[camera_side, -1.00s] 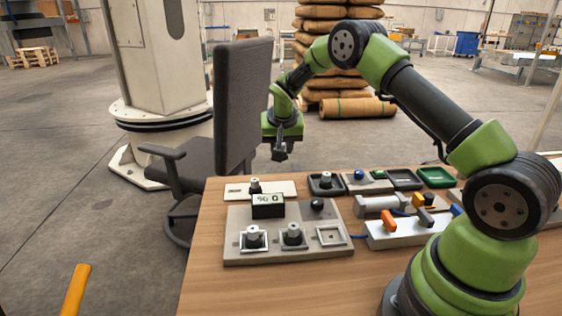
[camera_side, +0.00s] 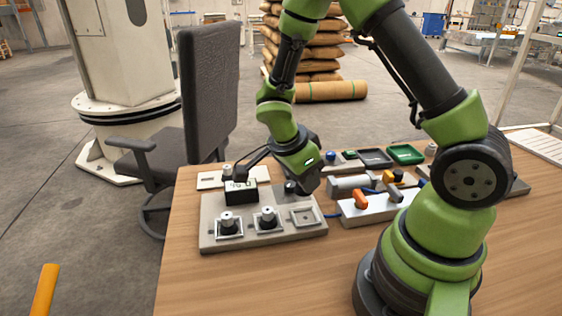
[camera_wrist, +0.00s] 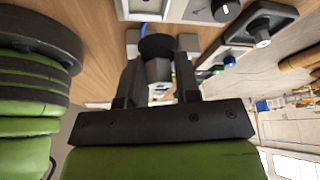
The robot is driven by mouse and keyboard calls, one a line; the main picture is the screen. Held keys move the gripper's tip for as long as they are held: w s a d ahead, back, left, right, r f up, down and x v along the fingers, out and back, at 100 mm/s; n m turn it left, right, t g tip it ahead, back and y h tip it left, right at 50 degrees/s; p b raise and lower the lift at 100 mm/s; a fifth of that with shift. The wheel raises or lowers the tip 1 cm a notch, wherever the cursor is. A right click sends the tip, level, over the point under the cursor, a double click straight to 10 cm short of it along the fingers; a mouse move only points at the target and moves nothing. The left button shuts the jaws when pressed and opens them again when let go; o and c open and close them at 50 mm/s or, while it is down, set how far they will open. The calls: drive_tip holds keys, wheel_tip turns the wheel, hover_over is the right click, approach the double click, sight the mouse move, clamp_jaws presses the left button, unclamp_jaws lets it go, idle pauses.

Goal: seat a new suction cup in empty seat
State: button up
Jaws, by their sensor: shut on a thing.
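My gripper (camera_side: 308,183) is low over the right part of the grey seat plate (camera_side: 228,243). In the wrist view its fingers (camera_wrist: 158,75) are shut on a suction cup (camera_wrist: 157,47) with a dark round end and a pale body. In the side view the held cup is hidden. The empty square seat (camera_side: 304,215) is at the plate's front right, below and in front of the gripper. Two other seats hold a left cup (camera_side: 229,224) and a middle cup (camera_side: 267,217).
A black display block (camera_side: 240,192) and a dark knob (camera_side: 290,187) stand at the plate's back. A white-grey valve block (camera_side: 375,208) with an orange lever is close at right. A black tray (camera_wrist: 285,22) holds a small part. The front table (camera_side: 215,285) is clear.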

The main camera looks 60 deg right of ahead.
sight(311, 216)
drive_tip(key=shift+s, duration=0.45)
drive_tip(key=shift+s+f+m, duration=0.1)
drive_tip(key=shift+f+m, duration=0.1)
drive_tip(key=shift+m, duration=0.1)
drive_tip(key=shift+a+f, duration=0.1)
drive_tip(key=shift+f, duration=2.6)
drive_tip(key=shift+f, duration=0.5)
drive_tip(key=o, duration=0.6)
drive_tip(key=shift+v, duration=4.9)
drive_tip(key=shift+w+a+r, duration=0.15)
drive_tip(key=shift+w+r, duration=0.1)
drive_tip(key=shift+r, duration=0.3)
